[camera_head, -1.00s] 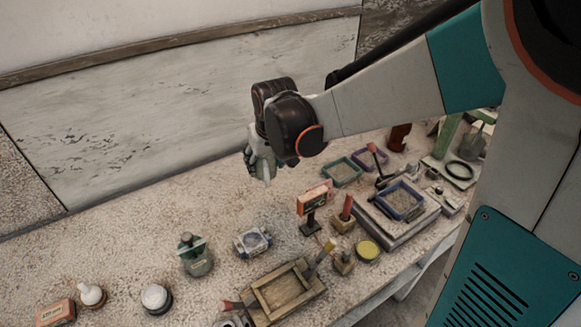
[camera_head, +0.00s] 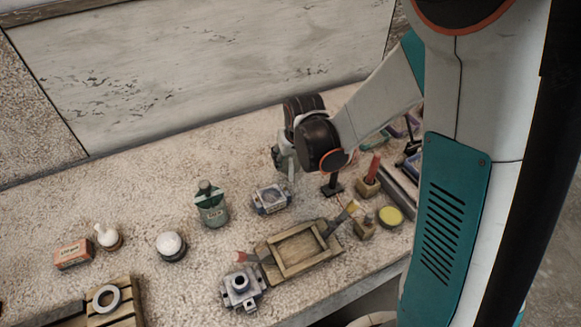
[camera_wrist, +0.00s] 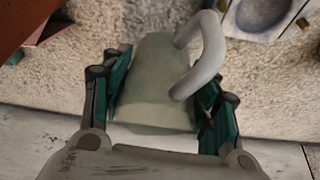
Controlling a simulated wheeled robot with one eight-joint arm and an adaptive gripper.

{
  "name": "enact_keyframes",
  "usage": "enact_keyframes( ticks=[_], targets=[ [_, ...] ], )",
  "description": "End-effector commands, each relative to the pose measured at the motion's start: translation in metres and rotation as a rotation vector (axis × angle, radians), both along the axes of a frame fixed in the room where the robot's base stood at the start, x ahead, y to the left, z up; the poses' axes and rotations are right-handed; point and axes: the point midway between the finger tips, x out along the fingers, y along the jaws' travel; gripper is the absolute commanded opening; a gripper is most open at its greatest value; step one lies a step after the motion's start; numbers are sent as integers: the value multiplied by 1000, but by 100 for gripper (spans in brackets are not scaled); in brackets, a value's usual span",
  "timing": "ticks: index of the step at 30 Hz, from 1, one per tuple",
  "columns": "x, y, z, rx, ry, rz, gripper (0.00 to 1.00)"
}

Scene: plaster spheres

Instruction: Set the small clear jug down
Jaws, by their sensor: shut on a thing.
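My gripper (camera_wrist: 166,100) is shut on the small clear jug (camera_wrist: 152,82), with teal-padded fingers on both sides of its body. The jug looks pale, greenish and translucent, and its thick curved handle (camera_wrist: 208,50) points to the right in the wrist view. In the head view my gripper (camera_head: 284,160) is over the bench just behind the blue-grey framed dish (camera_head: 270,199). The jug is mostly hidden there by my wrist and fingers. I cannot tell whether its base touches the bench.
A green bottle (camera_head: 212,207) stands left of the dish. Two white rounded pieces (camera_head: 171,243) (camera_head: 107,236) and an orange box (camera_head: 73,254) are further left. A wooden frame (camera_head: 298,248) lies in front. The bench behind the bottle (camera_head: 150,165) is clear.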

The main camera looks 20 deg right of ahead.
Motion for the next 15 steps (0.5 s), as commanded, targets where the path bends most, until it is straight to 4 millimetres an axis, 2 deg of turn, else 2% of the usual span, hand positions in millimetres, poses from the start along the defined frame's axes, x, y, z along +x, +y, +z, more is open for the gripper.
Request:
enact_keyframes(
  ticks=[7, 15],
  targets=[
    [0, 0, -36, 0, 0, 0, 30],
    [0, 0, -38, 0, 0, 0, 30]
  ],
)
